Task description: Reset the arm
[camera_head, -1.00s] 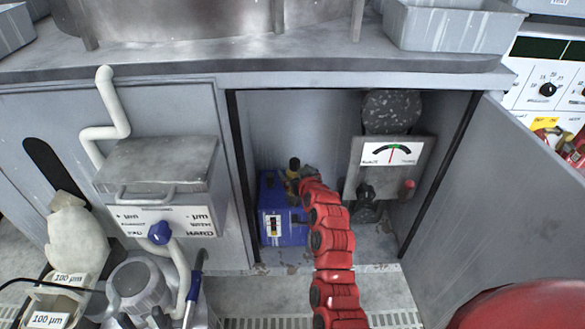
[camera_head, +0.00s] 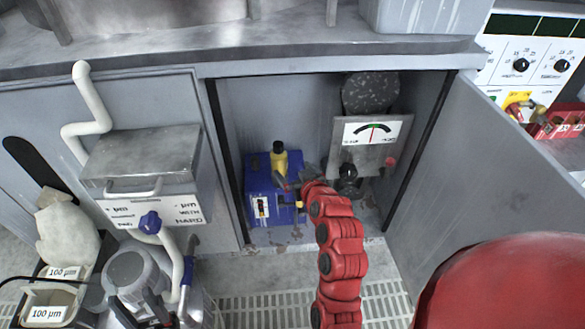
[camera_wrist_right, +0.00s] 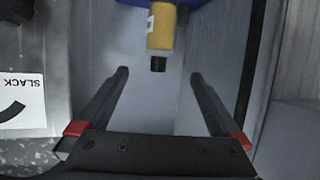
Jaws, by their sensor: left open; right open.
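My right arm is red and reaches into the open cabinet in the head view. Its dark gripper (camera_head: 302,178) is beside the front of a blue box (camera_head: 262,190), small and partly hidden by the arm. In the right wrist view the right gripper (camera_wrist_right: 158,74) is open, with nothing between its fingers.
The open cabinet door (camera_head: 480,180) stands to the right. At left are a grey lidded box (camera_head: 140,160), a white pipe (camera_head: 75,140) and bins (camera_head: 45,305).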

